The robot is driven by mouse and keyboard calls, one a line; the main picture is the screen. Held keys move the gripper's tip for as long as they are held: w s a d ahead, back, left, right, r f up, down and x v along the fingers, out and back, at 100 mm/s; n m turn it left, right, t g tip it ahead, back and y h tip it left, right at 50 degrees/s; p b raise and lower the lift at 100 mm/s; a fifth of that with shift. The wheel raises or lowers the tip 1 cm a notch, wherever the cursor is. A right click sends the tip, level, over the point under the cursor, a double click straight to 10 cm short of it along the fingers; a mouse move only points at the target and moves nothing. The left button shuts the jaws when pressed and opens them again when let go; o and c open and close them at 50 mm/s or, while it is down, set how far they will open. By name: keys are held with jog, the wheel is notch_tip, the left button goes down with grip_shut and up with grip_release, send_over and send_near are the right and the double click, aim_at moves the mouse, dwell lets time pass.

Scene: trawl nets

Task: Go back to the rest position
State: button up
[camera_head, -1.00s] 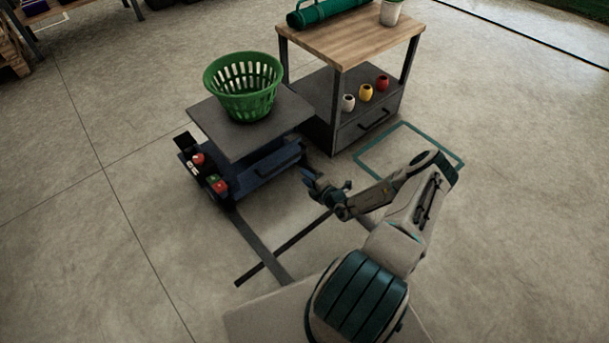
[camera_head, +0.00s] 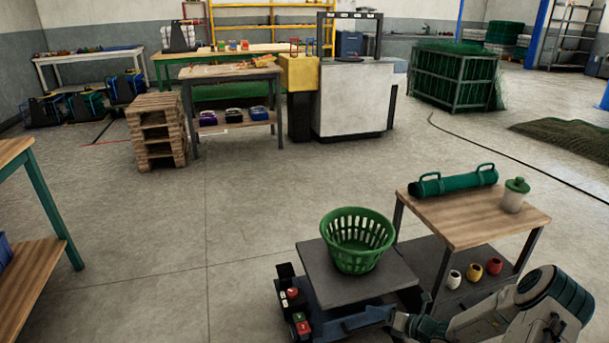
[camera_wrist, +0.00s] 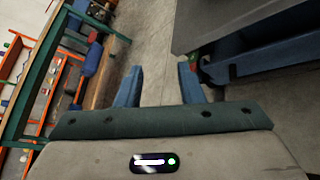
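My gripper (camera_wrist: 160,84) shows in the wrist view with its two blue fingers apart and nothing between them. In the head view my gripper (camera_head: 402,325) is low at the bottom, beside the dark cart (camera_head: 345,291), and its fingers are hard to make out there. The cart's top and blue side also show at the upper right of the wrist view (camera_wrist: 262,63), apart from the fingers. A green slotted basket (camera_head: 357,241) stands upright on the cart's top.
A wooden-topped table (camera_head: 470,217) to the right holds a green tube (camera_head: 453,181) and a green-lidded jar (camera_head: 514,196). White, yellow and red pots sit on its lower shelf. Pallets (camera_head: 157,131) and workbenches stand further back. The floor left of the cart is clear.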

jog(key=s+a+r+n+g+h+p, duration=0.1)
jog(key=s+a+r+n+g+p, duration=0.25)
jog(key=r+n, duration=0.45)
jog(key=s+a+r+n+g+h+p, duration=0.1)
jog(key=s+a+r+n+g+p, duration=0.3)
jog(key=r, duration=0.9)
jog(key=s+a+r+n+g+h+p, duration=0.1)
jog(key=s+a+r+n+g+p, duration=0.15)
jog(key=r+n, duration=0.6)
jog(key=s+d+r+n+t+h+p, duration=0.1)
jog(key=s+r+n+p, duration=0.3)
jog(key=r, duration=0.5)
jog(key=s+r+n+t+h+p, duration=0.1)
jog(key=s+r+n+h+p, duration=0.3)
jog(key=s+r, duration=0.4)
jog(key=s+d+r+n+t+h+p, duration=0.1)
jog(key=s+r+n+h+p, duration=0.2)
jog(key=r, duration=0.8)
jog(key=s+n+p, duration=0.2)
jog(key=s+n, duration=0.2)
jog(key=shift+d+r+p, duration=0.3)
jog(key=shift+r, duration=0.05)
